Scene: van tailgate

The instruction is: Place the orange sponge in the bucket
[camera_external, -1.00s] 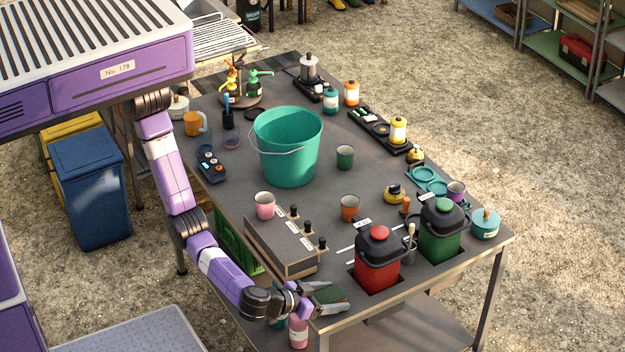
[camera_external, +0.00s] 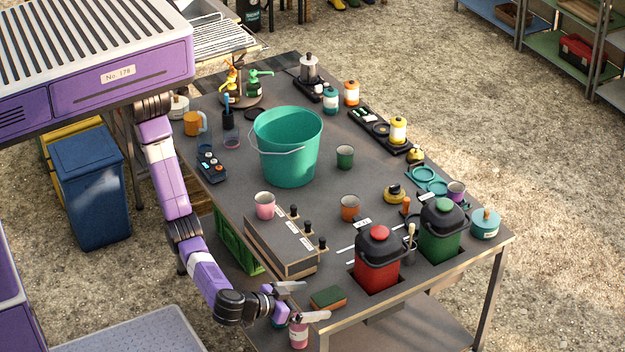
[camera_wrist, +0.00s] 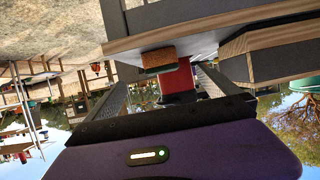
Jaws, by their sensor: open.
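The sponge (camera_external: 327,298) lies on the near end of the table, close to its front edge, with a green top and an orange lower part. My gripper (camera_external: 315,301) is open and empty just left of it, its fingers pointing at the sponge. In the wrist view the sponge (camera_wrist: 158,60) shows upside down ahead of the fingers, roughly between them. The teal bucket (camera_external: 288,150) stands upright further back on the table, its wire handle hanging on the near side.
A wooden box (camera_external: 281,245) with knobs stands behind the sponge, with a pink cup (camera_external: 264,205) beside it. A red bin (camera_external: 377,262) and green bin (camera_external: 440,235) are to the right. A pink bottle (camera_external: 298,332) is below my gripper. An orange cup (camera_external: 350,207) stands nearer than the bucket.

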